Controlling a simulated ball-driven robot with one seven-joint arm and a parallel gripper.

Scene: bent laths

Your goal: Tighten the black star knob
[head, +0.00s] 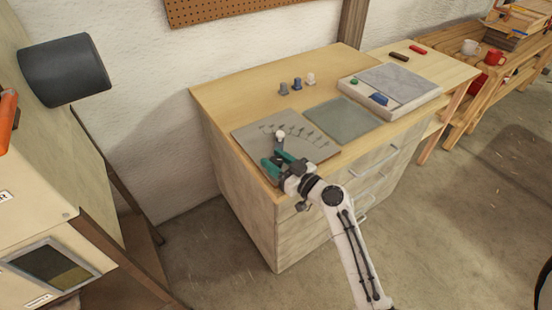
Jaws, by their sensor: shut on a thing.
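My gripper (274,155) has teal fingers and is low over the near left part of the desk, at the grey board (310,152). A row of small dark, pointed shapes runs along the board. I cannot make out a black star knob anywhere in this view.
Small blue, grey and white pieces (297,84) stand at the back of the desk (240,95). A grey-green mat (342,117) and a pale tray (415,102) lie to the right. A cabinet with a dark cylinder (64,70) stands at left. A bench with mugs is at far right.

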